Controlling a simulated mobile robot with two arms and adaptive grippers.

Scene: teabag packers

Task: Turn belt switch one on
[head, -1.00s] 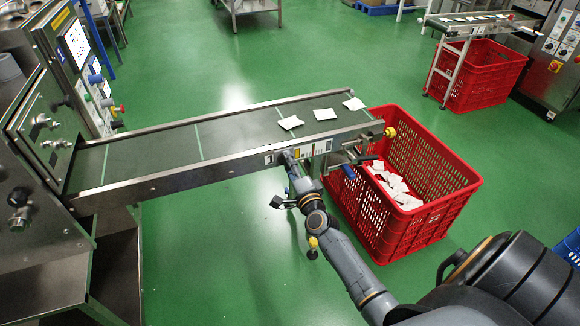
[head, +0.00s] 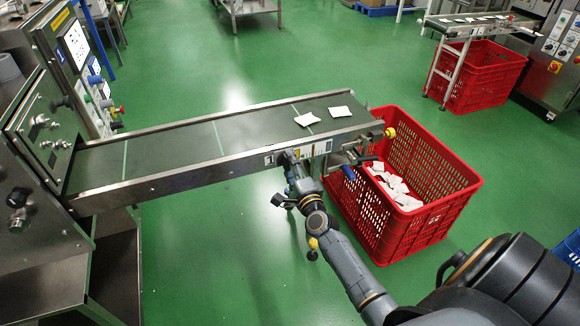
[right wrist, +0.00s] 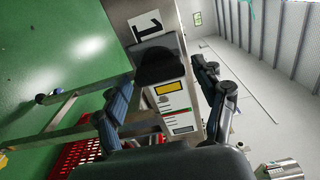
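The belt conveyor (head: 170,155) runs from the machine on the left to a red crate. A white plate marked "1" (head: 269,159) is on its near side and also shows large in the right wrist view (right wrist: 147,25). Beside the plate is a black switch part (right wrist: 157,65), in front of a pale box with a yellow label (right wrist: 173,92). My right gripper (head: 287,158) is at this spot. In the right wrist view its fingers (right wrist: 163,90) are apart, on either side of the box. Contact with the switch cannot be told. My left gripper is not in view.
Two white teabag packets (head: 324,115) lie near the belt's right end. The red crate (head: 420,165) below that end holds several packets. A second conveyor (head: 478,24) and crate (head: 480,75) stand at the back right.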

